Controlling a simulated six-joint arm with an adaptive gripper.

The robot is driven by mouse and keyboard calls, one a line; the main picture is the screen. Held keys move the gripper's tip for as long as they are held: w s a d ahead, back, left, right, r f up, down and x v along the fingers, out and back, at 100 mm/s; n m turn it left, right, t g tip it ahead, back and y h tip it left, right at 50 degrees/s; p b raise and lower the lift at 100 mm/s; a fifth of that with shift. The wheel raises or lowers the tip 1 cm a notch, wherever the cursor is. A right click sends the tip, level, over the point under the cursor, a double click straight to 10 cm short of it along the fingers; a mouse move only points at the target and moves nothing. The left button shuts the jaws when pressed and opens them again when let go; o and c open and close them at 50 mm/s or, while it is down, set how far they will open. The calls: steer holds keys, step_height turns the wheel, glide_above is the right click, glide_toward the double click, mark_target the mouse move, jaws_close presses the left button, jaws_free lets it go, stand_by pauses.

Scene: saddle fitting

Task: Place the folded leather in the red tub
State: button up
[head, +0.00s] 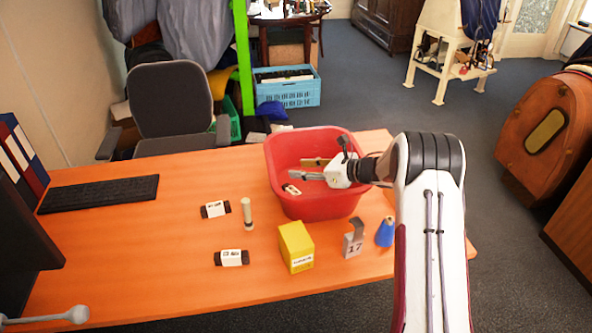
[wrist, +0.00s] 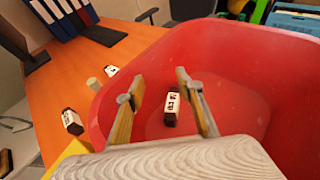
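The red tub (head: 315,207) stands on the orange desk, and its red inside fills much of the wrist view (wrist: 245,75). A small dark-brown piece with a white printed label (head: 291,189) lies inside it; it also shows in the wrist view (wrist: 171,106), between the fingers and beyond them. It may be the folded leather; the label is too small to read. My gripper (head: 299,168) reaches into the tub's opening from the right. In the wrist view its two fingers (wrist: 157,84) are spread with nothing held between them.
Two similar dark labelled pieces (head: 215,209) (head: 231,258) lie left of the tub. A pale upright peg (head: 247,214), a yellow box (head: 296,246), a grey bracket marked 17 (head: 353,238) and a blue cone (head: 385,232) stand nearby. The desk's left middle is clear, before a keyboard (head: 98,194).

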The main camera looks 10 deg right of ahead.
steer(key=v, duration=0.8)
steer(key=shift+d, duration=0.15)
steer(key=shift+r, duration=0.15)
